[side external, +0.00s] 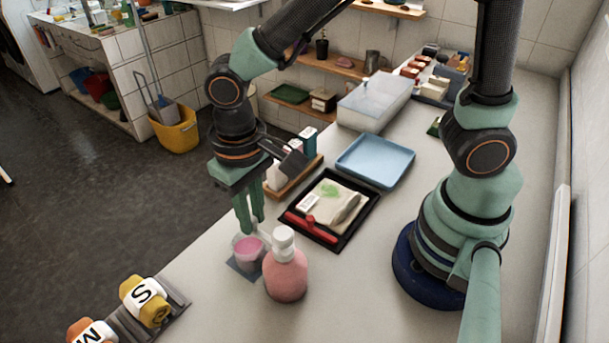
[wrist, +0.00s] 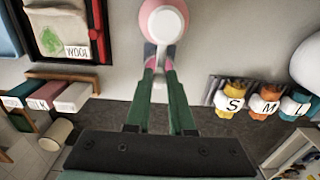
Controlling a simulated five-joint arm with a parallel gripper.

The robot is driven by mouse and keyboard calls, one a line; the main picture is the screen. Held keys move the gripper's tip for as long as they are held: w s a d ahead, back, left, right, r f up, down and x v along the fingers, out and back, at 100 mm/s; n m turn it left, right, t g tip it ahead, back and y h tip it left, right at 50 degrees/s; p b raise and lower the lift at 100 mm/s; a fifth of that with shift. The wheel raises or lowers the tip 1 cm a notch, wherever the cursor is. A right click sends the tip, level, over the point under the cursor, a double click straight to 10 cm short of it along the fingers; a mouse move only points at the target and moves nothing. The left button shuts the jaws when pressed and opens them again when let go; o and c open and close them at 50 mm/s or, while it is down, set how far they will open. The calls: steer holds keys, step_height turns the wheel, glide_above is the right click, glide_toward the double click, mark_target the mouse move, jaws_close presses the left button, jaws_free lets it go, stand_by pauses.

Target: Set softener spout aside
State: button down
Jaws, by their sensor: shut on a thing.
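My gripper (side external: 250,222) points down at the near left of the counter, its green fingers close together. They are shut on a small pale piece (side external: 263,229), apparently the softener spout, mostly hidden by the fingertips. Just below is a clear cup with pink liquid (side external: 247,252) on a dark square mat (side external: 238,271); I cannot tell whether the held piece touches it. A pink softener bottle (side external: 286,278) with a white top stands upright just right of the fingers. In the wrist view, the bottle's white top (wrist: 162,20) lies beyond my fingertips (wrist: 160,66).
Counter right of the pink bottle is clear.

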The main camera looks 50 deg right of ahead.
steer(key=shift+a, duration=0.15)
stand_by(0.3)
steer(key=s+a+n, duration=0.5)
steer(key=s+n, duration=0.1)
steer(key=n, duration=1.2)
steer(key=shift+a, duration=0.4)
steer(key=c, duration=0.8)
jaws_free()
steer(key=shift+o, duration=0.2)
step_height(320, 180, up, 12)
